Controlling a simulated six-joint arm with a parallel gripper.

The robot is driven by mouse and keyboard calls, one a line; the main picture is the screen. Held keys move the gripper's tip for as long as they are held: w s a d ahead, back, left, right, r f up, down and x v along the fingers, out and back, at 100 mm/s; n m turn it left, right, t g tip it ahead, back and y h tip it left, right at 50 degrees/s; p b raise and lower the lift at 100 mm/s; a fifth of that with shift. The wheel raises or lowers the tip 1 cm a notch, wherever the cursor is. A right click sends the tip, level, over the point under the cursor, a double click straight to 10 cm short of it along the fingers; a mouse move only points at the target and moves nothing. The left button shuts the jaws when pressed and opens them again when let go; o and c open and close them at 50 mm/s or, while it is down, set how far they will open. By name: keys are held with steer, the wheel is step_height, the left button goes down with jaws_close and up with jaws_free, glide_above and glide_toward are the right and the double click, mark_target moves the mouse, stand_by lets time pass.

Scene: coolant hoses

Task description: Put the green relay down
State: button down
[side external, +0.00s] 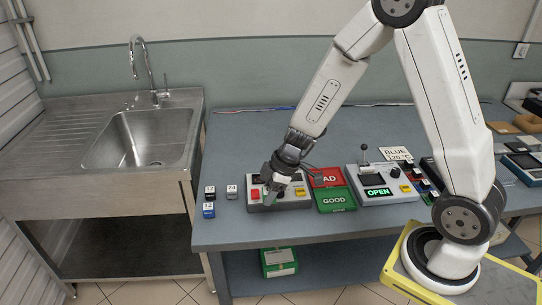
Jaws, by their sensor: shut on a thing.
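My gripper (271,190) is low over the grey tester box (298,201) on the bench, pointing down at its left half. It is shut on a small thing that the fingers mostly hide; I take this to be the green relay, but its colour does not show. I cannot tell whether it touches the box. Right of the box lie a red tray marked BAD (325,178), partly behind my wrist, and a green tray marked GOOD (335,201). Both look empty.
Several small relays, one a blue relay (208,211), stand at the bench's left end. A meter with a lever and a green OPEN display (377,191) stands right of the trays, near a BLUE 120 card (396,154). A sink (145,138) is at left.

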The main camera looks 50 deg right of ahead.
steer(key=w+d+r, duration=0.1)
steer(key=d+r, duration=0.3)
steer(key=d, duration=0.6)
steer(key=shift+d+r, duration=0.15)
steer(key=shift+r, duration=0.05)
steer(key=shift+w, duration=0.15)
steer(key=w+f, duration=0.2)
steer(key=w, duration=0.2)
steer(key=w+d+f, duration=0.1)
steer(key=w+f, duration=0.2)
steer(key=w, duration=0.1)
steer(key=w+d+f, duration=0.1)
steer(key=w+f, duration=0.2)
steer(key=w, duration=0.1)
steer(key=shift+d+f, duration=0.1)
steer(key=shift+d, duration=0.05)
steer(key=shift+w+d+f, duration=0.1)
steer(key=shift+w+f, duration=0.45)
steer(key=shift+f, duration=0.05)
steer(key=shift+w+f, duration=0.15)
steer(key=shift+f, duration=0.05)
steer(key=shift+w+f, duration=0.1)
steer(key=shift+f, duration=1.55)
